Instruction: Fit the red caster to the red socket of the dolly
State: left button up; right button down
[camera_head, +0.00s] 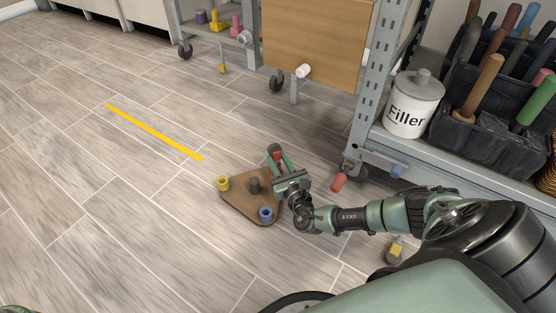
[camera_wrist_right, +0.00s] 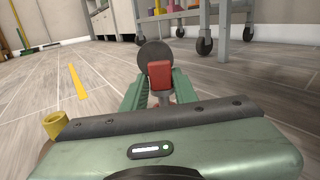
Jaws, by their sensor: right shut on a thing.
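The dolly (camera_head: 240,204) is a brown triangular board on the floor with a yellow socket (camera_head: 223,183), a blue socket (camera_head: 265,214) and a dark post (camera_head: 254,186). My right gripper (camera_head: 279,160) is shut on the red caster (camera_head: 275,151) at the board's far right side. In the right wrist view the caster's red block (camera_wrist_right: 160,74) sits between the green fingers, with its dark wheel (camera_wrist_right: 153,53) upward. The red socket cannot be made out; my gripper covers that corner. Whether the caster touches it cannot be told.
A red piece (camera_head: 339,182) and a blue piece (camera_head: 398,171) lie by the grey rack, right of the dolly. A yellow piece (camera_head: 396,249) lies near my right arm. A Filler tin (camera_head: 412,105) stands on the rack shelf. Floor left of the dolly is clear, with a yellow stripe (camera_head: 155,132).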

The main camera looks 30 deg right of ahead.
jog(key=shift+f+b, duration=0.5)
jog(key=shift+f, duration=0.15)
jog(key=shift+f+b, duration=0.55)
jog(key=shift+f, duration=0.2)
jog(key=c, duration=1)
grip_release()
jog(key=shift+s, duration=0.1)
